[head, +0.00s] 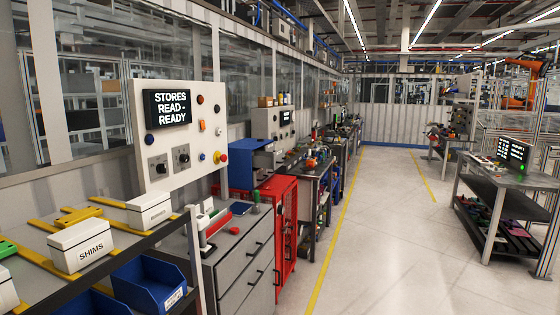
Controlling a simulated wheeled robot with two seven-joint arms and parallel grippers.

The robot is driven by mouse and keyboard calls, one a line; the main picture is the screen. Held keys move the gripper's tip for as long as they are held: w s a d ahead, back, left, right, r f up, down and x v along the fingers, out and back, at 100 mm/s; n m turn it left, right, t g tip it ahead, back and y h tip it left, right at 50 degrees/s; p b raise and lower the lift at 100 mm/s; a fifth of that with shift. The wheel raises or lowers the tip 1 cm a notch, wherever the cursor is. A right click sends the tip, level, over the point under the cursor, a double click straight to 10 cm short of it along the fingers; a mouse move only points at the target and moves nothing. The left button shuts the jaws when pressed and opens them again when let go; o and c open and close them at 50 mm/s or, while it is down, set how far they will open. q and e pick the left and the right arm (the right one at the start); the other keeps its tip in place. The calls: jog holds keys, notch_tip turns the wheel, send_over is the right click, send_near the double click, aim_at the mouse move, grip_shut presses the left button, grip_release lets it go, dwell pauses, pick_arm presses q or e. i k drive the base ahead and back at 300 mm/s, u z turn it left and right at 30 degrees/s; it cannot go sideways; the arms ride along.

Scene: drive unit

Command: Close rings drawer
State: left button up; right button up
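A grey drawer cabinet (240,284) stands in the lower middle, with dark handles on its right-hand front. Its visible drawer fronts look about flush, seen at a steep angle. No label for rings can be read on it, so I cannot tell which drawer is the rings drawer. The bottom of the cabinet is cut off by the frame edge. Neither of my grippers is in view.
At left, a rack holds a white SHIMS box (82,245), another white box (149,210) and a blue bin (150,284). A control panel (182,112) reads "STORES READ-READY". A red cabinet (285,225) stands beyond the drawers. The aisle floor (370,230) right is clear.

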aim_at(260, 159)
jog(key=z, duration=0.2)
jog(key=i, duration=0.8)
jog(key=z, duration=0.4)
jog(key=i, duration=1.95)
jog(key=u, duration=0.6)
jog(key=i, duration=1.45)
jog(key=u, duration=0.5)
